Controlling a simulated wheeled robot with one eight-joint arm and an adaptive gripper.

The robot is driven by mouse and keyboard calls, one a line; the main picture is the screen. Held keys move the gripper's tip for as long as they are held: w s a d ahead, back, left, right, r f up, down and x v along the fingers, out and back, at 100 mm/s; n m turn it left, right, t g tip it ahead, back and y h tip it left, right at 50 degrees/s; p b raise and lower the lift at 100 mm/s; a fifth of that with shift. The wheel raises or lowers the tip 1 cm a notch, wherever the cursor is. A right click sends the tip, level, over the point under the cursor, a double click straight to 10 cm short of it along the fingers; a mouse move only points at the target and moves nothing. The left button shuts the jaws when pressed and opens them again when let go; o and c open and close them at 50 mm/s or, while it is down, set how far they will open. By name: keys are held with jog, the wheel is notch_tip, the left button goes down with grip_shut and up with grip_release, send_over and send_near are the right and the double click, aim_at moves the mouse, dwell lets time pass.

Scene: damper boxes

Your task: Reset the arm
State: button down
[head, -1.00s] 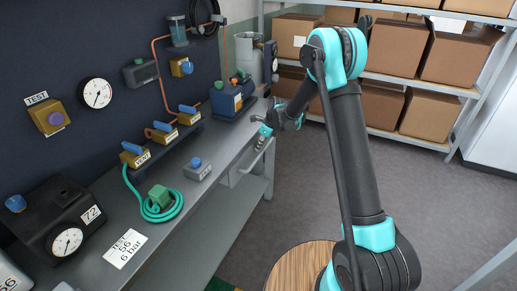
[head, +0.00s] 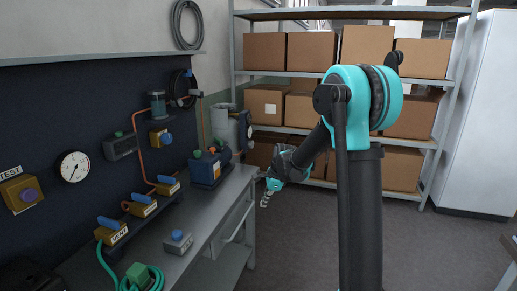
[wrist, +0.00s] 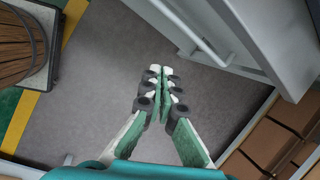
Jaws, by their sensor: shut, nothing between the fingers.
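My arm stands upright at the right of the head view, its forearm folded down toward the bench. My gripper (head: 265,199) hangs just off the right edge of the grey workbench (head: 168,262), apart from it. In the wrist view my gripper (wrist: 161,72) is shut, its fingertips together with nothing between them. Grey floor (wrist: 95,95) lies below the fingers.
The bench carries a blue unit (head: 205,170), several valves with blue handles, a grey button box (head: 178,241) and a green hose (head: 140,276). A shelf with cardboard boxes (head: 268,104) stands behind. A drawer handle (wrist: 205,35) juts near the gripper.

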jog(key=s+d+f+n+h, duration=0.1)
jog(key=s+d+n, duration=0.4)
jog(key=s, duration=0.5)
jog(key=s+d+f+n+t+h, duration=0.1)
jog(key=s+d+n, duration=0.5)
jog(key=s, duration=0.4)
jog(key=s+d+n+t+h, duration=0.1)
jog(key=s+d+n, duration=0.4)
jog(key=s, duration=0.5)
jog(key=shift+d+f, duration=0.4)
jog(key=shift+d, duration=0.35)
